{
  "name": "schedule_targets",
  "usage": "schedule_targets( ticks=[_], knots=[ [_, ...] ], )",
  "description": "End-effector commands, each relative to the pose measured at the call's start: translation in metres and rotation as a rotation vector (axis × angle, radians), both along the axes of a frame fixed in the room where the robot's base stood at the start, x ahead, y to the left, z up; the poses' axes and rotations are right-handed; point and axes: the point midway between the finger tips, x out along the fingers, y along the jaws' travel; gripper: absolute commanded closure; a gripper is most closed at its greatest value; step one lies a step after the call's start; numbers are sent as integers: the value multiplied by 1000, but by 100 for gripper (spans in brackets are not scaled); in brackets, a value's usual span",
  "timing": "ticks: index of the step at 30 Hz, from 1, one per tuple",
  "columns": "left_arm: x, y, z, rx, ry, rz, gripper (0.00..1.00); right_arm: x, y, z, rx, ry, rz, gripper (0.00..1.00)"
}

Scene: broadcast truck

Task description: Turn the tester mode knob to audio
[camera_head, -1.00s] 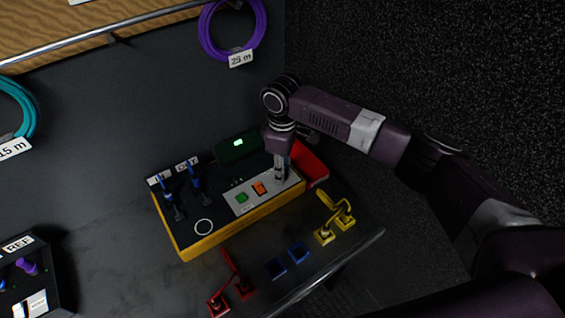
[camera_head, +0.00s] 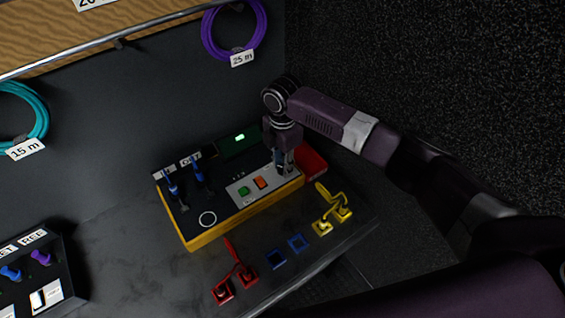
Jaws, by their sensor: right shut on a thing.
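The tester (camera_head: 190,241) is a yellow-edged box with a dark top on the grey bench. Its light control plate (camera_head: 243,201) carries a green button (camera_head: 243,191) and an orange button (camera_head: 261,183). A small dark screen (camera_head: 238,143) with a lit green mark stands at its back. My right gripper (camera_head: 284,168) points down over the right end of the plate, shut on what I take to be the mode knob. The fingers hide the knob, so its setting cannot be read. My left gripper is not in view.
Two blue-ended plugs (camera_head: 199,172) stand upright at the tester's left. A red bin (camera_head: 312,159) sits close to its right. Red (camera_head: 240,272), blue (camera_head: 287,250) and yellow (camera_head: 333,212) pieces lie along the bench front. A box with purple and blue knobs (camera_head: 34,275) is at lower left.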

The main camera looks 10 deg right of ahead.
Motion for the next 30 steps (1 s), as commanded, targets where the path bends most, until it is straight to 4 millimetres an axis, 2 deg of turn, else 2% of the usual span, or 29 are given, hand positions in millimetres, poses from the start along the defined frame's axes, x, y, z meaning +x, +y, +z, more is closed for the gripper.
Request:
schedule_targets(
  ticks=[15,30],
  knots=[
    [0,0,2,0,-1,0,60,1,1,2,3,-4,423,100],
    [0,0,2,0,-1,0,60,2,1,2,3,-4,571,100]
  ],
)
